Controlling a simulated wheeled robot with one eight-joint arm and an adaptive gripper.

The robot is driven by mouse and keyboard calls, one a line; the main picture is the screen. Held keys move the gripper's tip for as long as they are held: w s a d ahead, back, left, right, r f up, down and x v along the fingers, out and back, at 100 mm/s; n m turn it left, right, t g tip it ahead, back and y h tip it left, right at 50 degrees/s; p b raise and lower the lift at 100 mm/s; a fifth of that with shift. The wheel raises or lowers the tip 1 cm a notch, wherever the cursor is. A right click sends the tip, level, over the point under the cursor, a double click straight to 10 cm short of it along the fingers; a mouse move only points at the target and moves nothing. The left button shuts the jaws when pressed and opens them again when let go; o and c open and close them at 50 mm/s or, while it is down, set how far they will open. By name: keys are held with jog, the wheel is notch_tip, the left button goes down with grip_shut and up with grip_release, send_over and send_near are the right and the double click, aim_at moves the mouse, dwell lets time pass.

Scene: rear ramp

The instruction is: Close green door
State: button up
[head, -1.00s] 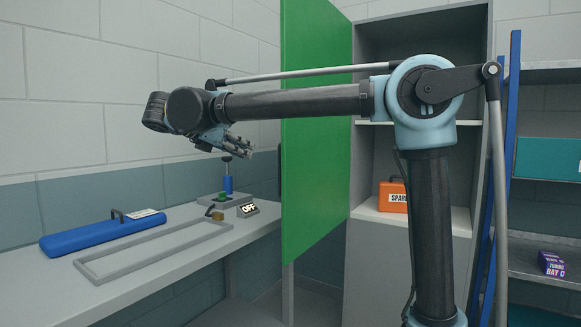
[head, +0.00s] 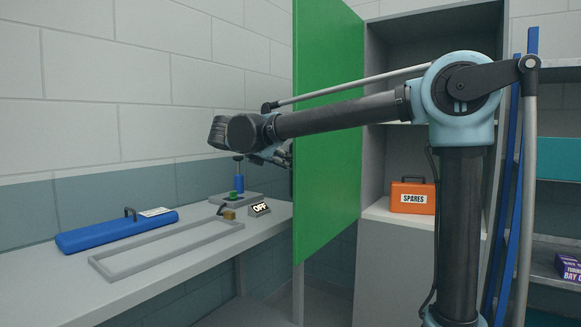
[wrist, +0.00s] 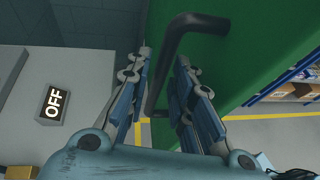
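The green door (head: 330,130) stands open, swung out from the tall grey cabinet (head: 402,255). In the wrist view the door's green face (wrist: 235,60) fills the upper right. Its black bar handle (wrist: 162,72) runs between the two fingers of my gripper (wrist: 164,60). The fingers are spread, with gaps visible beside the bar, and I cannot tell whether either one touches it. In the head view my gripper (head: 284,155) is beside the door's left face, partly hidden by my wrist; the handle is hidden there.
A bench (head: 150,292) on the left holds a blue case (head: 115,229), a grey frame (head: 125,266) and an OFF sign (head: 259,208). An orange SPARES box (head: 412,197) sits inside the cabinet. A shelf rack (head: 555,245) stands at the right.

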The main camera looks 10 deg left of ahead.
jog(key=shift+x, duration=1.55)
grip_shut()
jog(key=shift+s+d, duration=0.1)
